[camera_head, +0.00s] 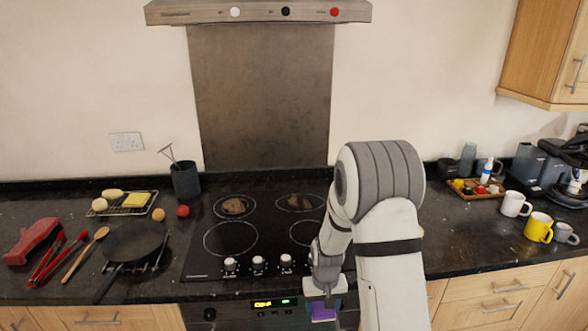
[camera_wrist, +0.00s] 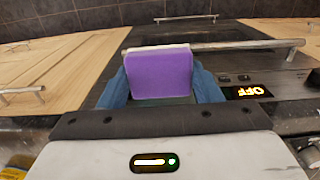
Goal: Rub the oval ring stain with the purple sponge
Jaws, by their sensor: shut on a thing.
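My gripper (camera_head: 323,297) is shut on the purple sponge (camera_head: 323,312) in front of the hob's front edge, by the oven panel. In the wrist view the purple sponge (camera_wrist: 160,74) sits upright between the two blue fingers, with a pale layer along its top edge. The black hob (camera_head: 262,262) has several round markings; brownish patches show inside the back left ring (camera_head: 233,206) and the back right ring (camera_head: 298,202). I cannot tell whether either is the oval ring stain. My arm hides the hob's right side and some counter behind it.
Left of the hob are a black pan (camera_head: 135,242), a wooden spoon (camera_head: 86,255), red tongs (camera_head: 58,258) and a wire rack (camera_head: 120,208). A utensil pot (camera_head: 186,181) stands behind. Mugs, including a yellow mug (camera_head: 538,228), and a wooden tray (camera_head: 467,191) stand right.

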